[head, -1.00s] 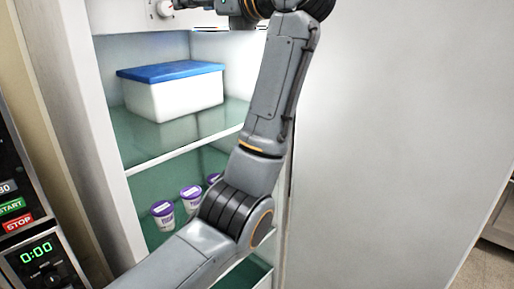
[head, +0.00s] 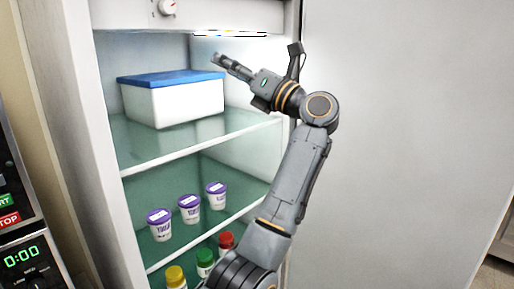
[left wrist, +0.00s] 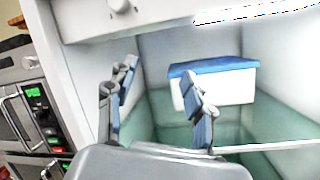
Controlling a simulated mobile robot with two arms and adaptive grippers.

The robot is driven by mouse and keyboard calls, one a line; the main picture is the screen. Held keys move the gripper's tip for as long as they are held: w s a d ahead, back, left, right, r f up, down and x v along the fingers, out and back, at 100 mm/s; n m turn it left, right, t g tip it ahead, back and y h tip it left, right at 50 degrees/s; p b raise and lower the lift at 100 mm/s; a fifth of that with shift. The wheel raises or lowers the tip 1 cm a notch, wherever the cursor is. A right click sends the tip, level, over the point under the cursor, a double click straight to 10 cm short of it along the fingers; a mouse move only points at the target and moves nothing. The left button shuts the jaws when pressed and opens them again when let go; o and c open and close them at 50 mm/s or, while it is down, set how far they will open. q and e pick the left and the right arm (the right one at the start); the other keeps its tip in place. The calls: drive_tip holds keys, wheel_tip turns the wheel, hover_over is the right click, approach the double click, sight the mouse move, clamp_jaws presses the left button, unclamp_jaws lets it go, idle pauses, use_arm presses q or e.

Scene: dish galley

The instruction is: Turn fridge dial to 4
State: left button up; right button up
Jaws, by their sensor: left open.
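The fridge dial (head: 167,7) is a small white round knob with a red mark, on the white panel at the top of the open fridge. Its numbers are too small to read. My right gripper is not in view.
A white box with a blue lid (head: 172,97) stands on the upper glass shelf. Several purple-lidded cups (head: 189,209) and coloured-cap jars (head: 205,262) sit lower down. The open fridge door (head: 400,130) is at right, a microwave (head: 25,255) at left.

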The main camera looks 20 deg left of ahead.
use_arm(q)
drive_tip(key=w+d+f+m+t+b, duration=0.1)
drive_tip(key=w+f+m+t, duration=0.3)
drive_tip(key=f, duration=0.6)
drive_tip(key=w+d+f+m+t+b, duration=0.1)
drive_tip(key=w+f+m+t, duration=0.3)
drive_tip(key=f+m, duration=0.4)
drive_tip(key=shift+w+d+f+t+h+b, duration=0.3)
drive_tip(key=shift+d+f+h+b, duration=0.1)
drive_tip(key=shift+f+b, duration=0.45)
